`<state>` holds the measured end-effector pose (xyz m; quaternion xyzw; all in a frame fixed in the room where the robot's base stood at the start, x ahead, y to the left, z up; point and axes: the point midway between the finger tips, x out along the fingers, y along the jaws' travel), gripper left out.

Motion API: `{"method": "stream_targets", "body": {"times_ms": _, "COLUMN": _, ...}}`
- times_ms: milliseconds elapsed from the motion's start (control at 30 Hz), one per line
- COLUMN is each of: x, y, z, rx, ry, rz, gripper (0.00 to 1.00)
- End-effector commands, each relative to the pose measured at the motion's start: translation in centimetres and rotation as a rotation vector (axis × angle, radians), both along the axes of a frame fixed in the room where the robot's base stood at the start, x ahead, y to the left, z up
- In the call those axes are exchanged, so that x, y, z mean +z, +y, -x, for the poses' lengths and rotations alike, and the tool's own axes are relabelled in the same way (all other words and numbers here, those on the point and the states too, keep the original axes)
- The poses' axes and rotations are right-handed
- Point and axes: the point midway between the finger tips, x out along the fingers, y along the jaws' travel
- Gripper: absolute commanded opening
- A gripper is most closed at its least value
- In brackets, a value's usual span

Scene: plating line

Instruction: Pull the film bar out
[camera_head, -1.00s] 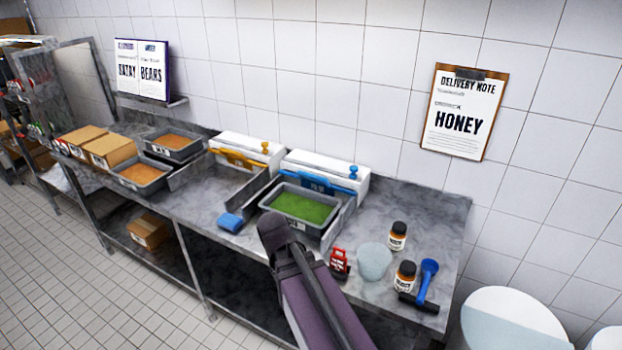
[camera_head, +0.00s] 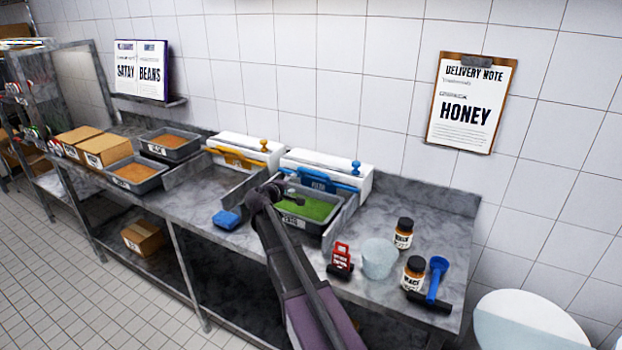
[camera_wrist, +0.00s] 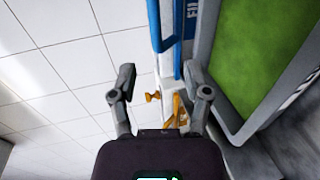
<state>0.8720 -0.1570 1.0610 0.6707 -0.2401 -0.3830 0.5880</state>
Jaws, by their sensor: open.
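The blue film bar (camera_head: 318,181) runs along the front of the right-hand white dispenser (camera_head: 325,165), behind a tray of green food (camera_head: 305,207). My gripper (camera_head: 298,205) is over the left part of this tray, in front of the bar and apart from it. In the wrist view my gripper (camera_wrist: 160,85) is open, with nothing between its fingers. Blue parts of the film dispenser (camera_wrist: 178,40) lie beyond the fingers, toward the top, with part of a "FIL" label beside them. The green tray (camera_wrist: 233,125) is at the right there.
A second dispenser with a yellow bar (camera_head: 236,158) stands to the left. A blue block (camera_head: 227,219) lies at the counter's front. A red-handled item (camera_head: 341,259), a translucent tub (camera_head: 379,258), two jars (camera_head: 404,233) and a blue-handled tool (camera_head: 436,278) stand to the right.

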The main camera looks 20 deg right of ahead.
Motion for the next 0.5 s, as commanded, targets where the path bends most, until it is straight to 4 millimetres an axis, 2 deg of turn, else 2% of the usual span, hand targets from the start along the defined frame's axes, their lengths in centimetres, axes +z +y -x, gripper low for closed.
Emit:
{"method": "stream_targets", "body": {"times_ms": 100, "x": 0.17, "y": -0.06, "z": -0.81, "rx": 0.015, "ry": 0.000, "rz": 0.034, "gripper": 0.62}}
{"method": "stream_targets", "body": {"times_ms": 500, "x": 0.29, "y": -0.18, "z": -0.84, "rx": 0.016, "ry": -0.001, "rz": 0.039, "gripper": 0.62}}
